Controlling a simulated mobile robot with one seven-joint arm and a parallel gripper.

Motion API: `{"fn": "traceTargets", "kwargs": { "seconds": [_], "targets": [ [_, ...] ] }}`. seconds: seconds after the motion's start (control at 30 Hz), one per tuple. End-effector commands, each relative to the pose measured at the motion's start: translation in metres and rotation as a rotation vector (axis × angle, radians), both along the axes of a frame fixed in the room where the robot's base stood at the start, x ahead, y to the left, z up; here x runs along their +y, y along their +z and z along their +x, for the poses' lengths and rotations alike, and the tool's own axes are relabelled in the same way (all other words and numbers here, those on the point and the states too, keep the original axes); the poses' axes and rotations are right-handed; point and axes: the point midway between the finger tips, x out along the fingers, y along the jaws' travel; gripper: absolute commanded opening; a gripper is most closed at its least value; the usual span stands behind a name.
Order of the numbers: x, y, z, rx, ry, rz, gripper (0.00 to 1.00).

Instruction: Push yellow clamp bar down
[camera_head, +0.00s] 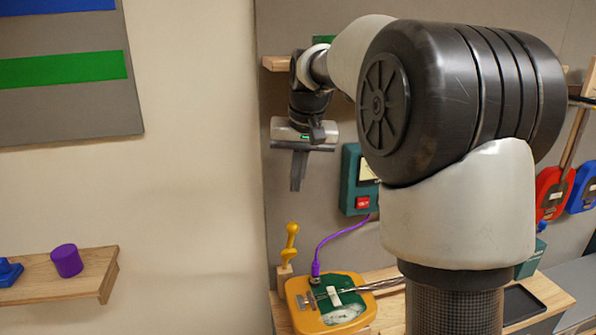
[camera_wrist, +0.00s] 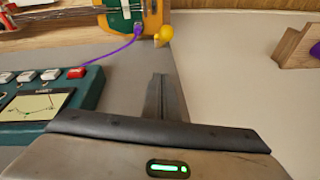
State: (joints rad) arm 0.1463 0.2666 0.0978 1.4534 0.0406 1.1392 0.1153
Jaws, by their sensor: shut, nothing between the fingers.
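The yellow clamp bar (camera_head: 291,244) stands upright on a small wooden block at the left end of the wooden bench. In the wrist view its rounded yellow end (camera_wrist: 163,34) shows near the top, beyond my fingertips. My gripper (camera_head: 298,186) points down, shut and empty, well above the bar and apart from it. In the wrist view the closed fingers (camera_wrist: 161,82) reach toward the yellow end. The lower part of the bar is hard to make out in the wrist view.
Right of the bar lies a yellow-and-green device (camera_head: 297,300) with a purple cable (camera_head: 326,243). A teal box (camera_head: 349,165) with a red switch is on the wall close to my gripper's right. A shelf (camera_head: 108,264) with a purple cylinder (camera_head: 67,261) is at left.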

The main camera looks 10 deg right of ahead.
Motion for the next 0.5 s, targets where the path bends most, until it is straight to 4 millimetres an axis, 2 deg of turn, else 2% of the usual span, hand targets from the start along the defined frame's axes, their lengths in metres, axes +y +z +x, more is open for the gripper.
{"fn": "traceTargets", "kwargs": {
  "seconds": [0.03,0.2,0.3,0.5],
  "targets": [
    [0.001,-0.013,0.003,0.004,0.0,0.0,0.0],
    [0.002,-0.046,0.012,0.004,0.0,0.0,0.0],
    [0.006,-0.051,-0.004,0.0,0.0,0.0,0.0],
    [0.009,-0.059,-0.019,-0.001,-0.001,0.0,0.0]
  ]
}}
